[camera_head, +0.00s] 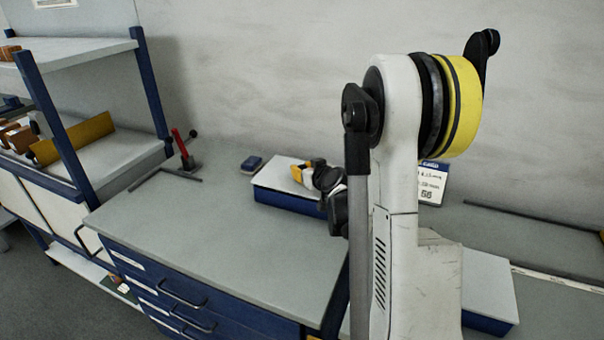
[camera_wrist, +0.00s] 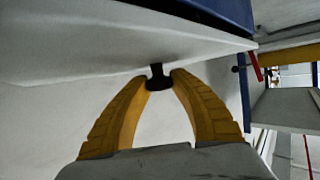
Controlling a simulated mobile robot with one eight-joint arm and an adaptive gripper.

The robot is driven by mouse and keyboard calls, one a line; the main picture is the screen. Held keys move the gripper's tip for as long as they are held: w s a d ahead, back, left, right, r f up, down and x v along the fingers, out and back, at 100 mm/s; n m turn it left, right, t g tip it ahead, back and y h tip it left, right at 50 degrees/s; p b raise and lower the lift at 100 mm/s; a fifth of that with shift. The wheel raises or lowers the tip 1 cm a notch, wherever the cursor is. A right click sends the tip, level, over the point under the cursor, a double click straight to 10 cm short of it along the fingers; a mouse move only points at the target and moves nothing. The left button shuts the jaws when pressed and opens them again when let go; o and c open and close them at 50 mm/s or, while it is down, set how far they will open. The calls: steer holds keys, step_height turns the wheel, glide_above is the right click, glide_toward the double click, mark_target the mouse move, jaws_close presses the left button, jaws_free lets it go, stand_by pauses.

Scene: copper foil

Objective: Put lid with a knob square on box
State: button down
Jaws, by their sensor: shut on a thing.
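A blue box (camera_head: 283,200) stands on the grey worktop near the wall. A pale, flat lid (camera_head: 272,174) shows over its top. My gripper (camera_head: 300,170), with yellow fingers, is over the lid. In the wrist view my gripper (camera_wrist: 159,76) is shut on the black knob (camera_wrist: 158,83), one finger on each side. The pale lid (camera_wrist: 100,35) fills the upper left there, and a dark blue side (camera_wrist: 225,10) shows at the top. The head view hides the knob and the lid's right part. I cannot tell whether the lid is fully seated.
A small blue block (camera_head: 251,163) lies left of the box. A red-handled tool (camera_head: 183,150) stands on the worktop (camera_head: 200,225) further left. A second blue box with a pale top (camera_head: 488,285) is at right, partly behind my arm. The worktop's front is clear.

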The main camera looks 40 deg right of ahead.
steer(key=shift+f+b, duration=0.5)
steer(key=shift+f, duration=0.05)
steer(key=c, duration=1.2)
jaws_free()
